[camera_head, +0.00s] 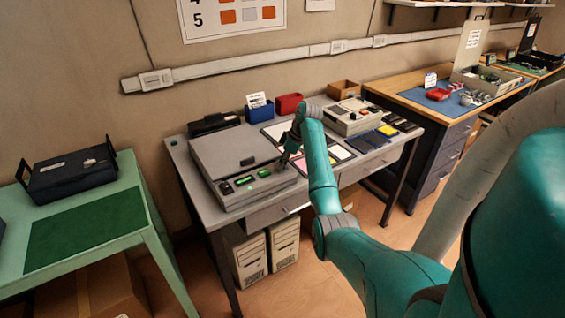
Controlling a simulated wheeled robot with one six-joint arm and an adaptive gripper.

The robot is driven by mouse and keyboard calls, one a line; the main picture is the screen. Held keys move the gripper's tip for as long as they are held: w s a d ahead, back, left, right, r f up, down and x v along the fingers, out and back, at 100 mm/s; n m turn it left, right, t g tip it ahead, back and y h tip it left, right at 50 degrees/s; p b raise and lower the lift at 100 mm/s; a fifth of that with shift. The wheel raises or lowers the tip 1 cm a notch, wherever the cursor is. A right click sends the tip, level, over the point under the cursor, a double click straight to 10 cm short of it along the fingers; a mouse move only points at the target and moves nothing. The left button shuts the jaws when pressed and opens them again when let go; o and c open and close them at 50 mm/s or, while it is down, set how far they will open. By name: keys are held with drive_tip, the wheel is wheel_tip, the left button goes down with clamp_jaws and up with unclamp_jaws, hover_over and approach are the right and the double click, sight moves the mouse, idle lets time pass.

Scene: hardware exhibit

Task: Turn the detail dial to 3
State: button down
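A grey flat device (232,155) with a closed lid stands on the grey table. Its sloped front panel (235,203) carries a dark button or slot and two green parts, one of them a long green strip (244,181). The detail dial cannot be made out for certain; small dark parts at the right end of the panel are close to my gripper. My gripper (283,162) points down at that right end. Its fingers are small and dark, so I cannot tell whether they touch anything or how far apart they are. No dial markings are readable.
My arm crosses the table's right half. Coloured sheets (340,153), a second grey machine (353,116), a blue box (259,112) and a red box (289,104) are on the table. A green table (130,181) with a black case (72,175) is at left.

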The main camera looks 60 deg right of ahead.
drive_tip(key=shift+m, duration=0.4)
drive_tip(key=m+h, duration=0.1)
drive_tip(key=m, duration=0.2)
drive_tip(key=m+h, duration=0.1)
drive_tip(key=m, duration=0.1)
drive_tip(key=shift+a+m, duration=0.2)
drive_tip(key=shift+m, duration=0.2)
drive_tip(key=m+h, duration=0.1)
drive_tip(key=m, duration=0.2)
drive_tip(key=m+g+h, duration=0.1)
drive_tip(key=m, duration=0.3)
drive_tip(key=shift+w+a+g+h, duration=0.15)
drive_tip(key=shift+g+h, duration=0.15)
drive_tip(key=m+g, duration=0.1)
drive_tip(key=m, duration=0.2)
drive_tip(key=shift+w+m+h, duration=0.1)
drive_tip(key=shift+m+h, duration=0.2)
drive_tip(key=shift+m, duration=0.1)
drive_tip(key=m+g, duration=0.1)
drive_tip(key=m, duration=0.2)
drive_tip(key=shift+w+m+g, duration=0.1)
drive_tip(key=shift+m+g, duration=0.2)
drive_tip(key=m+g, duration=0.1)
drive_tip(key=m, duration=0.2)
drive_tip(key=shift+w, duration=0.1)
drive_tip(key=shift+m+g, duration=0.8)
drive_tip(key=shift+m, duration=1.1)
drive_tip(key=shift+y, duration=0.4)
